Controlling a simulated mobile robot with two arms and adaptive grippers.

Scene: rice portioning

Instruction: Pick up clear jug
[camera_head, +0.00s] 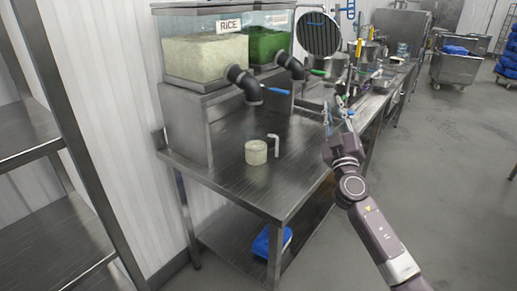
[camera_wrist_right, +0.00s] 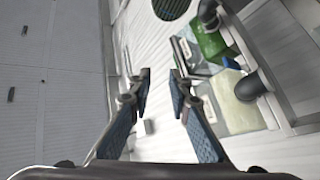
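The clear jug (camera_head: 256,152) stands upright on the steel table, with pale contents that look like rice and a light handle on its right side. My right gripper (camera_head: 339,106) is raised to the right of the jug, well apart from it, over the table's right side. In the right wrist view its two fingers (camera_wrist_right: 159,88) are spread with nothing between them. The jug cannot be made out in the wrist view. My left gripper is in neither view.
The steel table (camera_head: 230,178) has free room around the jug. A rice dispenser (camera_head: 205,55) and a green-filled one (camera_head: 267,42) stand on a raised stand behind it, with dark spouts (camera_head: 243,82) jutting forward. Pots and trays (camera_head: 370,52) sit farther back. A metal rack (camera_head: 60,150) stands left.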

